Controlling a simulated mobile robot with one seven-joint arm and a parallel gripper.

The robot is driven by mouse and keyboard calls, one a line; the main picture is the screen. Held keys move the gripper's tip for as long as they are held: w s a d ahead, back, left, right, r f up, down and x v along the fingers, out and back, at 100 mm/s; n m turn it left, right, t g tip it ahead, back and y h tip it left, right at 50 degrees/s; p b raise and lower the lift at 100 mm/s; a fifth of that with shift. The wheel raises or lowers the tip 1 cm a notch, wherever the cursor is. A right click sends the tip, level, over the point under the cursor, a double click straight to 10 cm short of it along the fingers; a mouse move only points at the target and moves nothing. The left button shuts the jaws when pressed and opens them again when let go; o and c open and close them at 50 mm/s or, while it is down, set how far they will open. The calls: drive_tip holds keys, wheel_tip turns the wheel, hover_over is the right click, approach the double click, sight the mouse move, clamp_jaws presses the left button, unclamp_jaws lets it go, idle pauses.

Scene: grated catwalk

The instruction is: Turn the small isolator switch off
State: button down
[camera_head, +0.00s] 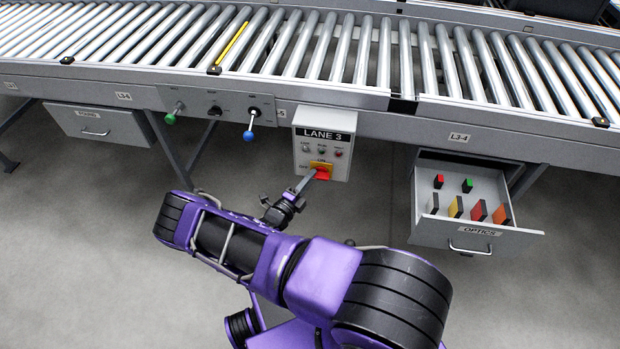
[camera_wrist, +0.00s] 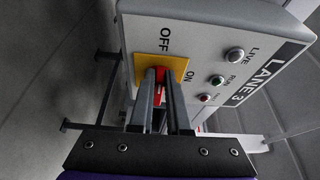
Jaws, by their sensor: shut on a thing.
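The small isolator switch is a red handle (camera_head: 322,174) on a yellow plate (camera_head: 318,165), low on the grey-white LANE 3 box (camera_head: 340,141). In the wrist view, the red handle (camera_wrist: 160,76) shows between my fingers, in front of the yellow plate (camera_wrist: 142,66). The word OFF is above the plate and ON is to its right in that view. My gripper (camera_wrist: 160,84) is shut on the handle, one finger on each side. The fingers hide much of the handle, so I cannot tell which mark it points to.
The box hangs below a roller conveyor (camera_head: 350,50). Blue (camera_head: 249,135) and green (camera_head: 170,118) knobbed levers stand out to its left. An open OPTICS drawer (camera_head: 440,232) with several small blocks juts out at right. A closed drawer (camera_head: 97,122) is far left. The floor is clear.

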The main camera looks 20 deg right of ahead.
drive_tip(key=c, duration=0.9)
unclamp_jaws()
drive_tip(key=v, duration=1.7)
drive_tip(key=shift+s+a+f, duration=0.15)
drive_tip(key=shift+s+a, duration=0.05)
